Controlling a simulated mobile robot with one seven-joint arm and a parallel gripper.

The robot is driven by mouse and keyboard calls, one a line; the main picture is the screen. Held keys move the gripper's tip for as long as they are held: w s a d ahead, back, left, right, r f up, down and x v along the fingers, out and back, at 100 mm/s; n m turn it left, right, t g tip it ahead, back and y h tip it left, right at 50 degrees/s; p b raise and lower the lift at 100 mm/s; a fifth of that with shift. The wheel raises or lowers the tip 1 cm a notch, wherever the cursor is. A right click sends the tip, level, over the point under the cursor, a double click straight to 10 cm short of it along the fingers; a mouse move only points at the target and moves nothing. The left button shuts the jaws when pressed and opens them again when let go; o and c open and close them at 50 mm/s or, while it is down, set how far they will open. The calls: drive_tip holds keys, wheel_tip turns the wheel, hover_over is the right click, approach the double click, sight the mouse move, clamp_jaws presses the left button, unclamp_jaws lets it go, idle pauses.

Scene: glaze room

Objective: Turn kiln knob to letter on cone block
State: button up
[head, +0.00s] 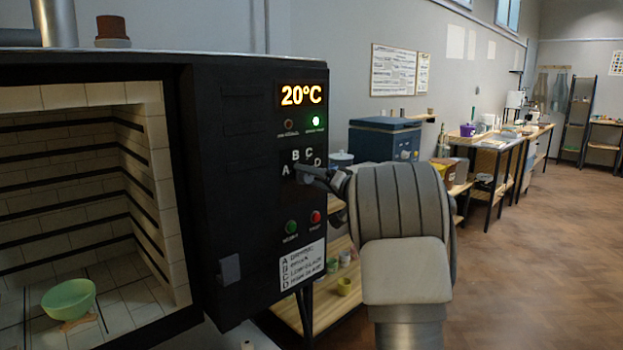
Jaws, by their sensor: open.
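The black kiln (195,200) fills the left of the head view, its chamber open to view. Its control panel carries the letters A, B, C and D in an arc (303,155) around the knob. My gripper (308,174) is at the knob, with its fingers just under the letters. The gripper is open, but its fingers and wrist hide the knob, so I cannot tell which letter it points at or whether the fingers touch it. No cone block can be made out. A green bowl (69,300) sits on the kiln floor on a small tan piece.
The display (301,95) reads 20°C, with a lit green lamp (315,121) below. Green (291,227) and red (315,217) buttons and a letter legend (302,265) sit lower. A wooden shelf (320,290) stands behind the kiln. Open floor (540,260) lies to the right.

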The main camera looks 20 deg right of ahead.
drive_tip(key=shift+c, duration=0.3)
drive_tip(key=c, duration=1.1)
drive_tip(key=shift+c, duration=0.2)
drive_tip(key=shift+m, duration=0.3)
drive_tip(key=m+b, duration=0.2)
drive_tip(key=m, duration=0.1)
drive_tip(key=shift+d+m, duration=0.1)
drive_tip(key=shift+m, duration=0.3)
drive_tip(key=m, duration=0.4)
drive_tip(key=m+p, duration=0.1)
drive_tip(key=m, duration=0.4)
drive_tip(key=shift+r+m+p, duration=0.1)
drive_tip(key=shift+m+p, duration=0.25)
drive_tip(key=shift+m, duration=0.05)
drive_tip(key=shift+m+p, duration=0.85)
drive_tip(key=shift+m, duration=1.15)
